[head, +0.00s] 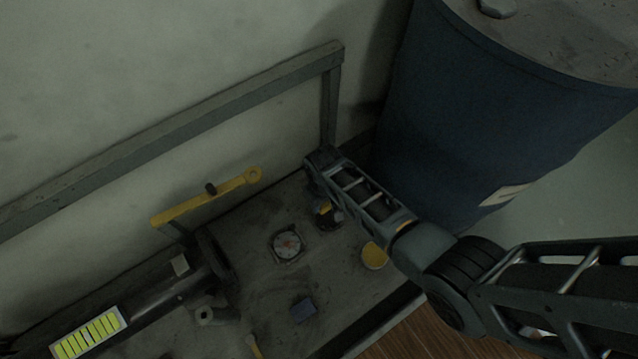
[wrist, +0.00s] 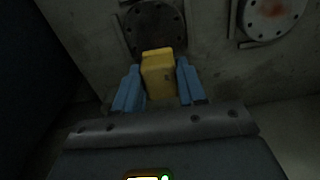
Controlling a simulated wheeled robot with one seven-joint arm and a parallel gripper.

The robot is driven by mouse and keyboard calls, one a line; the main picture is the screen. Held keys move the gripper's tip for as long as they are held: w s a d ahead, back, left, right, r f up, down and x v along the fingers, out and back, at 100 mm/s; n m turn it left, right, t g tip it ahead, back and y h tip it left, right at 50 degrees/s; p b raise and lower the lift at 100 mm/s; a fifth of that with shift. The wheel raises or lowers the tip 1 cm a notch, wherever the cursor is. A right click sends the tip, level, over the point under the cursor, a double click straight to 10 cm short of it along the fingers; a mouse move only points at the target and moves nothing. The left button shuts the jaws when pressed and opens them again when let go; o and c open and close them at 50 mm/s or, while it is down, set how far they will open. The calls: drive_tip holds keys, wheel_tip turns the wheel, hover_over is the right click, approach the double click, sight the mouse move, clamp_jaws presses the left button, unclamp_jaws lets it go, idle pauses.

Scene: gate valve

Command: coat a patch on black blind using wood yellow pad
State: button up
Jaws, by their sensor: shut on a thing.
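The yellow pad (wrist: 158,74) is a small block between the blue fingers of my gripper (wrist: 157,84), which is shut on it. The black blind (wrist: 152,22) is a dark round disc with bolts around its rim, just beyond the pad in the wrist view. The pad's far edge overlaps the blind's lower rim in the picture; I cannot tell whether they touch. In the head view the black blind (head: 328,219) shows below my forearm, partly hidden, with a bit of yellow by it. My gripper's fingers are hidden there.
A grey disc with a reddish centre (head: 288,244) lies beside the blind, and a yellow disc (head: 374,256) on its other side. A blue drum (head: 470,110) stands behind.

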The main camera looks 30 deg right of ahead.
drive_tip(key=shift+s+r+p, duration=0.15)
drive_tip(key=shift+r+p, duration=0.2)
drive_tip(key=shift+r, duration=0.2)
drive_tip(key=shift+c, duration=0.4)
wheel_tip(320, 180, up, 5)
drive_tip(key=p, duration=0.5)
drive_tip(key=shift+r, duration=0.2)
